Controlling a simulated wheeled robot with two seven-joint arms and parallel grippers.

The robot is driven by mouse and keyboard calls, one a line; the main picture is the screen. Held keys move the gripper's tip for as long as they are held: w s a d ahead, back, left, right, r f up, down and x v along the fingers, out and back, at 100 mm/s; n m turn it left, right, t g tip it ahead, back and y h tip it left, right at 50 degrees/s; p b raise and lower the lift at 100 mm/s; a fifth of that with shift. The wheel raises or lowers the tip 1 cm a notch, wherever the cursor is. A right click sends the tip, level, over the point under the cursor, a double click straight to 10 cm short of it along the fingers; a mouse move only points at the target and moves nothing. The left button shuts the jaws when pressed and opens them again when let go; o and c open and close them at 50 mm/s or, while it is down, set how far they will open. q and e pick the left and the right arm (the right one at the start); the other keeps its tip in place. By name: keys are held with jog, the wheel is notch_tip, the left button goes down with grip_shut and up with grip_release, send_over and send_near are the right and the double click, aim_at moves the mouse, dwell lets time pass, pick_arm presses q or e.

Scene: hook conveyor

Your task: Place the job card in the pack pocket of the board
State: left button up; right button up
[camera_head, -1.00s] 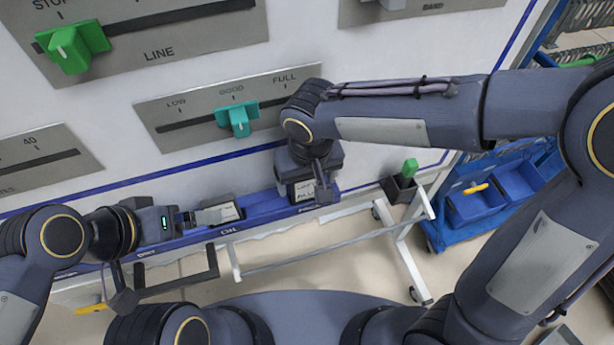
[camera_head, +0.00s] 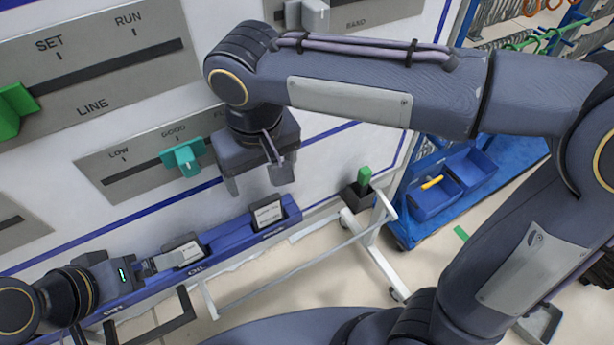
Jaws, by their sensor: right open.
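A blue rail of pockets (camera_head: 222,241) runs along the bottom of the board (camera_head: 330,145). A white job card (camera_head: 267,214) with dark print and a dark edge stands in the rail's right-end pocket; that pocket's label is too small to read. A second card (camera_head: 183,250) stands in the middle pocket, whose label seems to read OIL. My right gripper (camera_head: 257,184) is open and empty, above the right card and apart from it. My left gripper (camera_head: 148,265) is at the left edge of the middle card; whether its fingers touch or grip it I cannot tell.
The board carries a teal slider (camera_head: 184,158), a green slider (camera_head: 14,108) and a grey slider (camera_head: 308,15). A dark box with a green block (camera_head: 364,178) stands right of the rail. A blue cart with bins (camera_head: 435,195) stands farther right. White legs (camera_head: 370,245) stand below the board.

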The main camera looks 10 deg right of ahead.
jog(key=s+d+f+m+t+y, duration=0.1)
jog(key=s+d+f+m+y, duration=0.15)
jog(key=d, duration=1.15)
jog(key=s+d+f+m+t, duration=0.3)
jog(key=s+d, duration=0.3)
jog(key=s, duration=0.2)
jog(key=shift+f+y, duration=0.45)
jog(key=shift+f, duration=0.3)
jog(key=shift+d, duration=0.1)
